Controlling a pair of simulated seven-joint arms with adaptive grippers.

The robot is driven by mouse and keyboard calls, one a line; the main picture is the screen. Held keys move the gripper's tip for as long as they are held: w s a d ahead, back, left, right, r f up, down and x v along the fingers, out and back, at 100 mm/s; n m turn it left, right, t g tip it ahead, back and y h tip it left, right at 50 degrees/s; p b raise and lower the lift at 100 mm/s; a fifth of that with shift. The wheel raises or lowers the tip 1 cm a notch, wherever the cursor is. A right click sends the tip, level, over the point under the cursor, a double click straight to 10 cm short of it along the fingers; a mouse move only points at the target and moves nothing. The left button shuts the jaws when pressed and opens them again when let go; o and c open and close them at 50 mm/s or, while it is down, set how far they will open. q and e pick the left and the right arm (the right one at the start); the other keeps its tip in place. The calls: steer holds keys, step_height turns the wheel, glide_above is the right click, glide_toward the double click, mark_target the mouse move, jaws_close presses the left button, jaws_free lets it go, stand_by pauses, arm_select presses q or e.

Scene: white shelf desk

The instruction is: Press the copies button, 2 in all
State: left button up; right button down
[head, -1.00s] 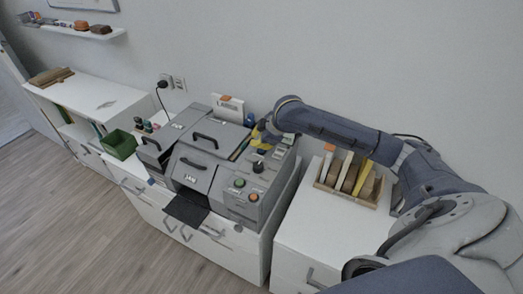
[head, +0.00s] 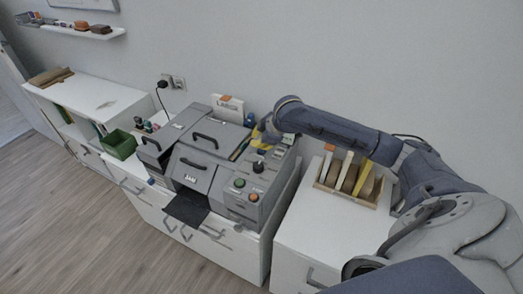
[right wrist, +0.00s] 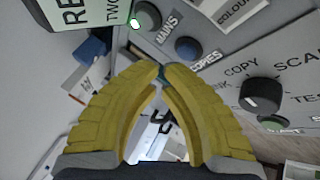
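The grey copying machine (head: 200,155) stands on the white desk. In the right wrist view a dark blue round button (right wrist: 188,48) sits beside the COPIES label (right wrist: 206,61) on the grey panel. My right gripper (right wrist: 163,72) has its yellow fingers brought together at the tips, just left of and below that button in the picture. A bit of teal shows at the tips; I cannot tell what it is. No contact with the button shows. In the head view the right gripper (head: 263,136) is over the back of the machine's control panel. My left gripper is out of view.
A sign (right wrist: 92,12) stands close to the fingers. A wooden organiser (head: 347,185) stands on the right cabinet.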

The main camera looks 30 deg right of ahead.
steer(key=shift+f, duration=0.2)
stand_by(0.5)
steer(key=shift+f, duration=0.25)
steer(key=shift+f, duration=0.4)
stand_by(1.0)
steer(key=shift+r, duration=0.85)
steer(key=shift+r, duration=2.5)
